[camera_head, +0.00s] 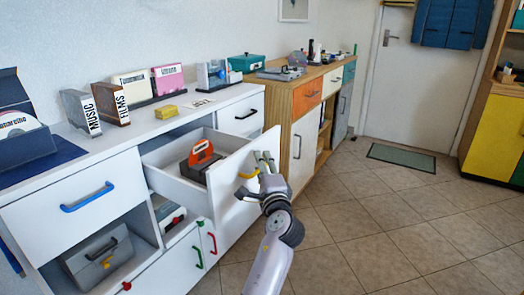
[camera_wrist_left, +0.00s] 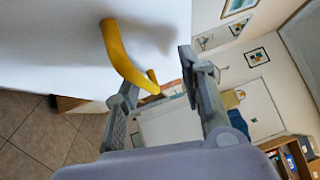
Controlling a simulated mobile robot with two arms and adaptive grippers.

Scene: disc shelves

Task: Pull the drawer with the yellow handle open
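The white drawer (camera_head: 218,172) stands pulled out of the long white cabinet. Its yellow handle (camera_head: 248,174) is on the front panel, partly hidden by my left gripper (camera_head: 265,163). In the left wrist view the yellow handle (camera_wrist_left: 126,60) curves out from the white drawer front (camera_wrist_left: 60,45). My left gripper (camera_wrist_left: 158,82) has its fingers spread apart, with the handle's lower end near the gap between the fingertips. It is not closed on the handle. My right gripper is in neither view.
An orange and dark object (camera_head: 201,158) sits inside the drawer. Blue-handled (camera_head: 87,197), green-handled (camera_head: 197,256) and red-handled (camera_head: 212,243) fronts are nearby. A wooden cabinet (camera_head: 283,135) stands beyond. The tiled floor (camera_head: 400,235) at right is clear.

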